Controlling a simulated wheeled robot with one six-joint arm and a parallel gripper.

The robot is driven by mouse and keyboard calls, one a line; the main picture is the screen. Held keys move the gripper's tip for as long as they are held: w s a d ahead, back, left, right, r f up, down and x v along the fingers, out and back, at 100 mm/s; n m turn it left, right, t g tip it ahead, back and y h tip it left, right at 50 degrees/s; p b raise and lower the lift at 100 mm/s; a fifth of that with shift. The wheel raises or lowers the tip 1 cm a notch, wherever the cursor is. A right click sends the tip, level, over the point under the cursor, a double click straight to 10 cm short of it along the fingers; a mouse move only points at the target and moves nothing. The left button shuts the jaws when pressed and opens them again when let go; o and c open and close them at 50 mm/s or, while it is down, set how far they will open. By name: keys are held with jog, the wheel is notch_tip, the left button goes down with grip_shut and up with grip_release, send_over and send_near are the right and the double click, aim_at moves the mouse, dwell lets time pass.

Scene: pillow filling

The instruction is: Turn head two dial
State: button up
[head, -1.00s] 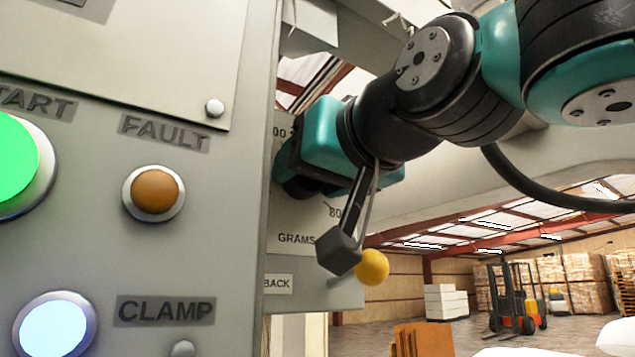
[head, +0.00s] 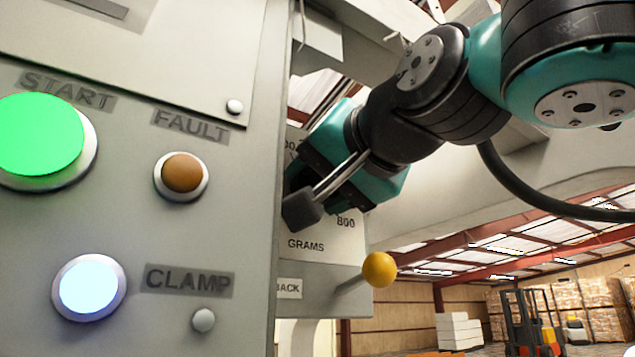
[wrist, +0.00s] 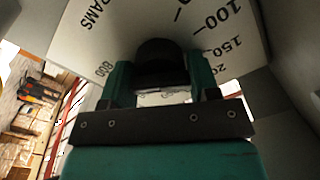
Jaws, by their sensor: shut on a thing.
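The dial (wrist: 158,58) is a dark round knob in the wrist view, on a pale plate (wrist: 105,35) marked with a scale that includes 100, 150 and the word GRAMS. My gripper (wrist: 158,75) has a teal finger on each side of the knob and is shut on it. In the head view my gripper (head: 335,165) is against the same plate (head: 318,244), partly behind the edge of the control panel. The dial itself is hidden there by my gripper and the panel edge.
The grey control panel (head: 130,235) fills the left, with a lit green START button (head: 40,135), an orange FAULT lamp (head: 183,172) and a lit CLAMP button (head: 90,287). A yellow ball knob (head: 380,270) sticks out below my gripper. A forklift (head: 530,325) stands far off.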

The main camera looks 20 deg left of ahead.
jog(key=shift+f, duration=0.1)
jog(key=o, duration=0.9)
jog(key=shift+d, duration=0.1)
jog(key=shift+b+v, duration=3.25)
jog(key=shift+v, duration=5.45)
